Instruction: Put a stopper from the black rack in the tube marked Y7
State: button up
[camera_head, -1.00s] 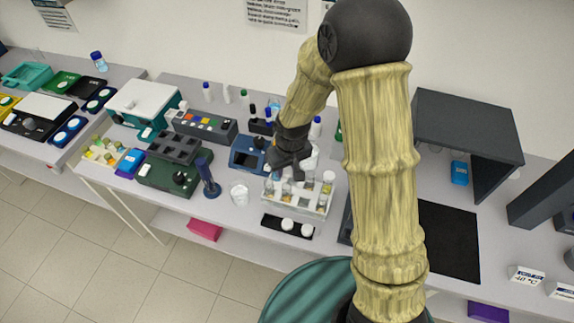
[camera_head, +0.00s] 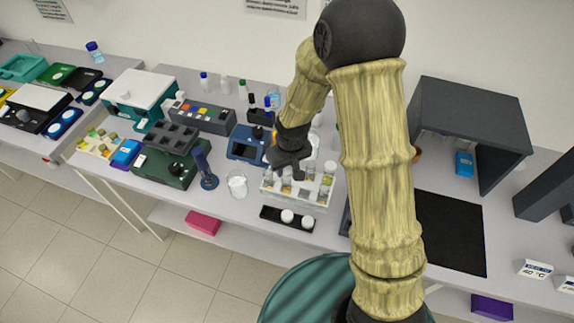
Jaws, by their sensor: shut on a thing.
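A clear tube rack (camera_head: 315,204) holds several tubes with yellowish contents. Its labels are too small to read, so I cannot tell which tube is Y7. The black rack (camera_head: 270,213) lies just in front of it, with two white stoppers (camera_head: 287,216) towards its right; its left end is bare. My gripper (camera_head: 293,174) is over the back left part of the tube rack, pointing down, close above or at the tube tops. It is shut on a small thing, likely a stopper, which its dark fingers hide. I cannot tell whether that touches a tube.
A glass beaker (camera_head: 237,183) and a blue upright stand (camera_head: 205,167) are left of the tube rack. A blue device (camera_head: 246,143) and capped bottles stand behind. A dark open-fronted hood (camera_head: 470,115) and a black mat (camera_head: 450,235) are to the right.

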jog(key=shift+f+b, duration=0.3)
jog(key=shift+f, duration=0.3)
jog(key=shift+w+a, duration=0.1)
jog(key=shift+f, duration=0.25)
jog(key=shift+f+b, duration=0.1)
jog(key=shift+b, duration=0.2)
jog(key=o, duration=0.9)
jog(key=shift+o, duration=0.2)
